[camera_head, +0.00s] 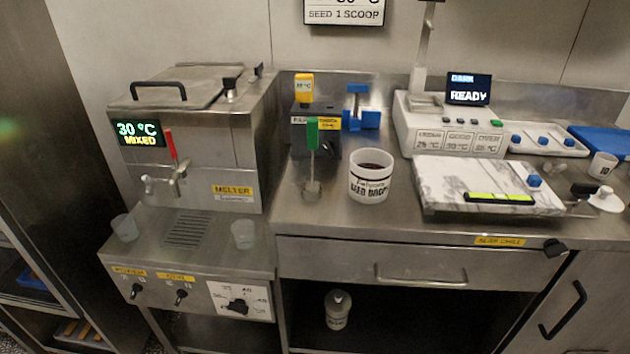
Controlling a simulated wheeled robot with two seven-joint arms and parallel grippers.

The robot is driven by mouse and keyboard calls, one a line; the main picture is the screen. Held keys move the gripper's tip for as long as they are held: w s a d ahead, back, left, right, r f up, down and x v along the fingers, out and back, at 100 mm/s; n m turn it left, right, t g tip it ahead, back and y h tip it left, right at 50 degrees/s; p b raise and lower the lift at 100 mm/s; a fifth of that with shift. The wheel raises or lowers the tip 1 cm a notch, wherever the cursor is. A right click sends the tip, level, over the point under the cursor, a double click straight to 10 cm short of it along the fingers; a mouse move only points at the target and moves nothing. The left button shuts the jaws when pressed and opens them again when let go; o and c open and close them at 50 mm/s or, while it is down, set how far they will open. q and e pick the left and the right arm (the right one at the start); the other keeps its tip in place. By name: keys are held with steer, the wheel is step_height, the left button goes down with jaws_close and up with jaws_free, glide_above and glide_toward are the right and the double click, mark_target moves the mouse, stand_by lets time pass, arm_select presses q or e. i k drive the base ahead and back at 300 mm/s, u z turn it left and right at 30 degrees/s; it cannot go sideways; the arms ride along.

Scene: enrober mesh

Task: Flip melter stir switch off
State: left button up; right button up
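The melter (190,128) is a steel machine at the left, with a lit display (140,133) reading 30 °C and MIXED. Its lower front panel carries two small dark toggle switches, a left one (135,290) and a right one (181,296), each under a yellow label. The label print is too small to tell surely which is the stir switch. Both levers stick out from the panel; their on or off positions are not clear. Neither of my grippers is in view.
A dial (238,304) sits right of the switches. Two clear cups, one left (125,227) and one right (243,234), stand on the ledge above. A red-handled tap (171,146) overhangs the ledge. A white tub (371,176) and marble slab (485,180) stand rightward. Space before the panel looks clear.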

mark_target(182, 294)
steer(key=z, duration=1.55)
steer(key=k, duration=1.4)
steer(key=u, duration=0.9)
